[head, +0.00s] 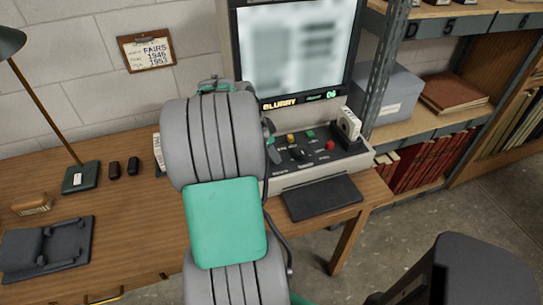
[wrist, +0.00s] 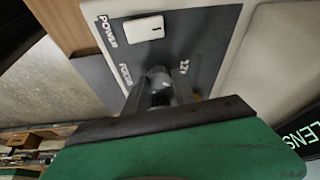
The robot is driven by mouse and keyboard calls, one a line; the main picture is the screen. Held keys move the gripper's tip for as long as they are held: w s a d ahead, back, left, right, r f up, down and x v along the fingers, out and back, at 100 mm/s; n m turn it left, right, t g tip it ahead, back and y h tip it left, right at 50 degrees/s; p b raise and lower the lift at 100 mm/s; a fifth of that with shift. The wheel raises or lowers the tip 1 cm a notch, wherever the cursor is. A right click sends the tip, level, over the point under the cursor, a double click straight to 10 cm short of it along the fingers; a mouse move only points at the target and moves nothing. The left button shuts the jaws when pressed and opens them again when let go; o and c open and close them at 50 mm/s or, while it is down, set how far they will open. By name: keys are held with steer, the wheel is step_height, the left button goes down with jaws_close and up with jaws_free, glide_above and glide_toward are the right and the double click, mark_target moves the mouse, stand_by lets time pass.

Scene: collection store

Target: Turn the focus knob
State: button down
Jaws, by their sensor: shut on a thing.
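The reader's screen (head: 296,48) shows a blurred grey-white picture, with the word "BLURRY" in yellow on the strip (head: 300,101) below it. In the wrist view the dark focus knob (wrist: 158,76) stands on the grey panel beside the label "FOCUS". My gripper (wrist: 158,92) is shut on the knob, one finger on each side. In the head view my arm covers the left end of the control panel (head: 318,160), and hides the focus knob and most of my gripper.
A white power switch (wrist: 145,28) sits near the knob. The panel also carries a yellow button (head: 291,138), a green button (head: 311,134) and a red button (head: 330,146). A lamp (head: 80,176) stands left on the desk. A dark chair (head: 470,270) is at front right.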

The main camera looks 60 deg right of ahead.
steer(key=shift+n, duration=0.3)
steer(key=c, duration=1)
jaws_free()
steer(key=shift+c, duration=0.2)
steer(key=v, duration=0.7)
steer(key=shift+a+r, duration=0.2)
steer(key=shift+r, duration=0.15)
